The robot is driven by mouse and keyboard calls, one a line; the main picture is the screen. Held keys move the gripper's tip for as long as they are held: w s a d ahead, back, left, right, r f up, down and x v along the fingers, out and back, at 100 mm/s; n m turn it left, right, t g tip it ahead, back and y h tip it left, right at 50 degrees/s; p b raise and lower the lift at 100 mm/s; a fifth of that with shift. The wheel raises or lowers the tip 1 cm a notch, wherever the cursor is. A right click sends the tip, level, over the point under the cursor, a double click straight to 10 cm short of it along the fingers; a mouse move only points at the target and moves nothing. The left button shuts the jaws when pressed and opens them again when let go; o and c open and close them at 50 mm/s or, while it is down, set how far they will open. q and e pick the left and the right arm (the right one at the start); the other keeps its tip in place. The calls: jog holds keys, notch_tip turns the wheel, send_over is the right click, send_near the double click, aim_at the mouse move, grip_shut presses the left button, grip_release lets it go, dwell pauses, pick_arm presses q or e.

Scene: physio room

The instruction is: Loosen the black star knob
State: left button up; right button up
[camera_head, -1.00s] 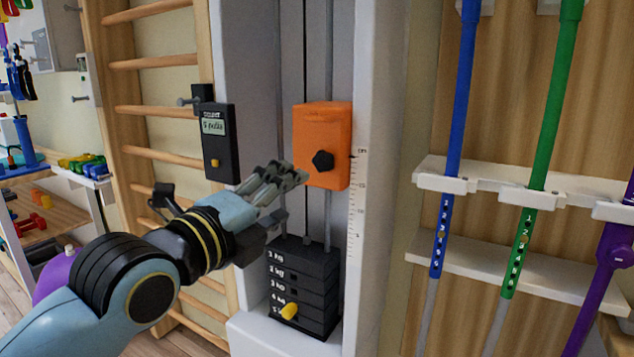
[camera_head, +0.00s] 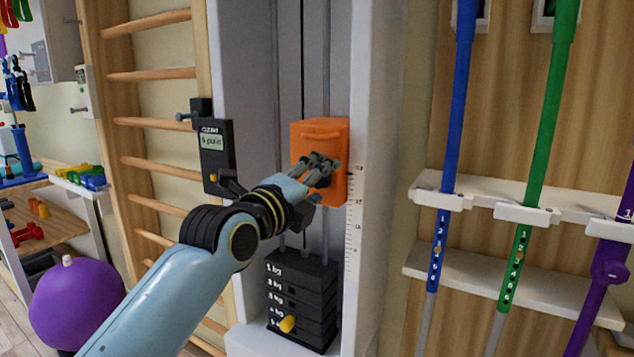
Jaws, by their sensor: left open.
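The orange block (camera_head: 336,194) sits on the rails of the white machine column. Its front face, which showed the black star knob a second ago, is now covered by my left gripper (camera_head: 324,168). The knob itself is hidden behind the fingers. My left gripper is open, with its fingers in front of the block's face. I cannot tell whether the fingers touch the knob. My right gripper is not in view.
A black weight stack (camera_head: 300,295) with a yellow pin (camera_head: 287,324) stands below the block. A small black display box (camera_head: 216,158) is to the left. Blue (camera_head: 459,95) and green (camera_head: 550,110) poles hang on a rack at right.

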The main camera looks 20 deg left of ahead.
pick_arm(q)
jog(key=c, duration=1.1)
jog(key=shift+c, duration=0.2)
jog(key=shift+n, duration=0.3)
